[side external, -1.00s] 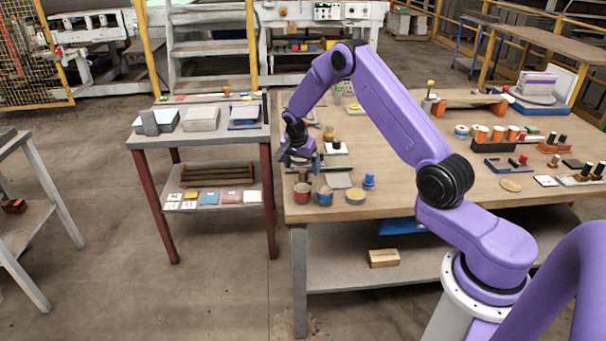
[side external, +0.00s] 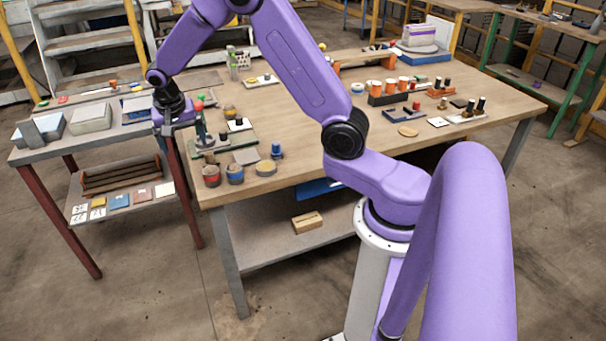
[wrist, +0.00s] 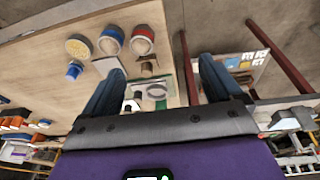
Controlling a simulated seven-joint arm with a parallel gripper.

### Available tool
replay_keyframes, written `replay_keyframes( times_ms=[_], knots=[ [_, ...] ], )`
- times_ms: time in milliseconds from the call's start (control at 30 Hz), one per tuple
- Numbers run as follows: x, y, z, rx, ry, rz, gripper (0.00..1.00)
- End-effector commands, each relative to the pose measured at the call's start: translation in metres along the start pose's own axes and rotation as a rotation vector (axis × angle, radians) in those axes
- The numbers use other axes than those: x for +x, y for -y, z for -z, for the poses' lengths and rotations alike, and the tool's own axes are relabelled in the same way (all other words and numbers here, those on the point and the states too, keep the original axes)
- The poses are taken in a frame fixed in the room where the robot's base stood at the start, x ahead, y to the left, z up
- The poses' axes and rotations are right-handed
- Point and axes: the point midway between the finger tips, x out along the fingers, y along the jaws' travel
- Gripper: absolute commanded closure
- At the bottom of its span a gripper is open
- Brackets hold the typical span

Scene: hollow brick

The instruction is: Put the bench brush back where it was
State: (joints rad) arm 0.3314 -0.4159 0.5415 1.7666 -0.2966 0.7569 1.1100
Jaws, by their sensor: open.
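I cannot pick out the bench brush with certainty in either view. My gripper (side external: 176,122) is at the left edge of the wooden bench (side external: 330,130), beside the gap to the grey side table (side external: 62,140). In the wrist view my gripper (wrist: 162,66) has its two blue fingers wide apart, with nothing held between them. A green board (side external: 232,143) with small items lies on the bench just right of my gripper; part of it shows between the fingers in the wrist view (wrist: 153,102).
Several cans, including a red-banded can (side external: 211,175) and a blue-banded can (side external: 235,173), stand near the bench's front left corner. A blue peg-like piece (side external: 277,151) stands nearby. Boxes, including a pale block (side external: 91,118), cover much of the side table. Bare wood lies mid-bench.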

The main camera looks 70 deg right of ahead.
Motion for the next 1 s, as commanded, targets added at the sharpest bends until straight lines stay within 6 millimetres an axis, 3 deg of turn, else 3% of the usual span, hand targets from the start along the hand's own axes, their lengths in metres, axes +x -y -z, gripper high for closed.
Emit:
replay_keyframes(
  times_ms=[233,467,800,1000],
  knots=[
    [-0.055,-0.002,-0.088,-0.433,0.026,0.062,0.08],
    [-0.093,-0.035,-0.167,-0.834,0.046,0.118,0.08],
    [-0.126,-0.123,-0.261,-1.434,0.067,0.205,0.08],
    [-0.130,-0.178,-0.294,-1.737,0.076,0.249,0.08]
  ],
)
